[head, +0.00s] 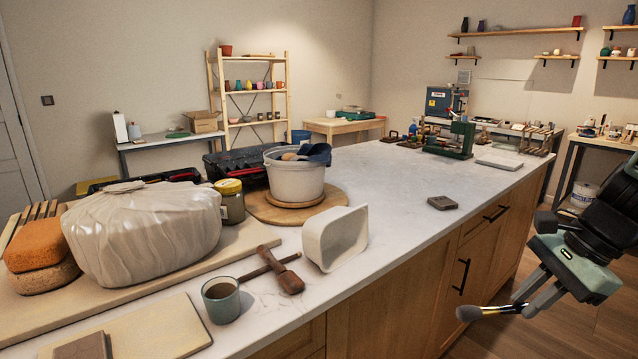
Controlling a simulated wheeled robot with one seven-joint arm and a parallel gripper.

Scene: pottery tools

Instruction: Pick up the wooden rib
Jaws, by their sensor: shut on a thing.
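My gripper (522,304) is at the lower right, out past the counter's front edge and above the floor. Its fingers are shut on a brush-like tool (488,312) with a dark rounded tip and a pale metal-looking band; the tip points left. The fingers hide part of its handle. I cannot make out a wooden rib for certain. A small brown flat piece (90,347) lies on a pale board (160,329) at the lower left, partly cut off by the frame edge. A dark grey-brown block (442,202) lies alone on the counter.
The white counter (400,225) is clear around the block. A white tub (335,238), wooden mallet (286,278), cup (221,300), bucket (294,181) and large wrapped lump (145,233) crowd its left part. Wooden cabinets (400,295) drop below its front edge.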

